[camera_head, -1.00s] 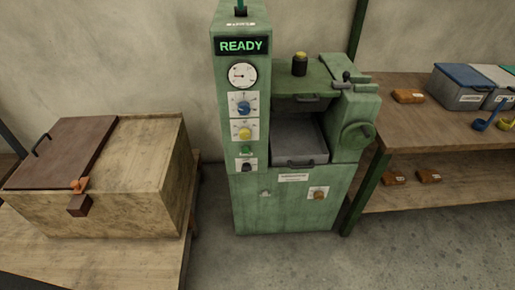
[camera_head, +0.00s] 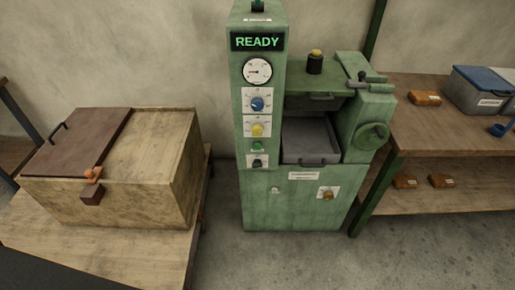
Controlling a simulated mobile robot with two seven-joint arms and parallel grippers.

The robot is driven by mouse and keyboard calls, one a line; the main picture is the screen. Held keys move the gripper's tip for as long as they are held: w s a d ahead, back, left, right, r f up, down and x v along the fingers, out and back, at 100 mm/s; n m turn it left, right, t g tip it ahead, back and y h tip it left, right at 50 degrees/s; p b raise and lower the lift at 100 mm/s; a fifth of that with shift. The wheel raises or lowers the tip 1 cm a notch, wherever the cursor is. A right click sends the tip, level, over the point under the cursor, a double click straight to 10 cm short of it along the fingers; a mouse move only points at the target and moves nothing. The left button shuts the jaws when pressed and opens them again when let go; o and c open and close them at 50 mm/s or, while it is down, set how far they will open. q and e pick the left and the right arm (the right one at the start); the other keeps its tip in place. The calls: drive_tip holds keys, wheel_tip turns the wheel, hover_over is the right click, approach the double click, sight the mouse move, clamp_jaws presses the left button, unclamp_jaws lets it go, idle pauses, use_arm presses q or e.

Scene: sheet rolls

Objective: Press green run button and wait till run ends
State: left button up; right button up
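The green machine (camera_head: 300,205) stands against the wall in the middle of the head view. Its display (camera_head: 257,41) reads READY in green letters. Below it on the front column are a round gauge (camera_head: 257,70), a blue knob (camera_head: 257,104) and a yellow knob (camera_head: 257,129). The small green button (camera_head: 257,146) sits under the yellow knob, with a black knob (camera_head: 257,162) below it. A grey tray (camera_head: 309,140) with a handle lies in the machine's opening. Neither of my grippers is in view.
A wooden chest (camera_head: 140,190) with a brown lid (camera_head: 75,140) stands on a table at the left. A wooden shelf table (camera_head: 440,120) at the right holds a blue-lidded bin (camera_head: 480,88) and orange-brown blocks (camera_head: 424,99). Grey floor (camera_head: 400,255) in front of the machine is clear.

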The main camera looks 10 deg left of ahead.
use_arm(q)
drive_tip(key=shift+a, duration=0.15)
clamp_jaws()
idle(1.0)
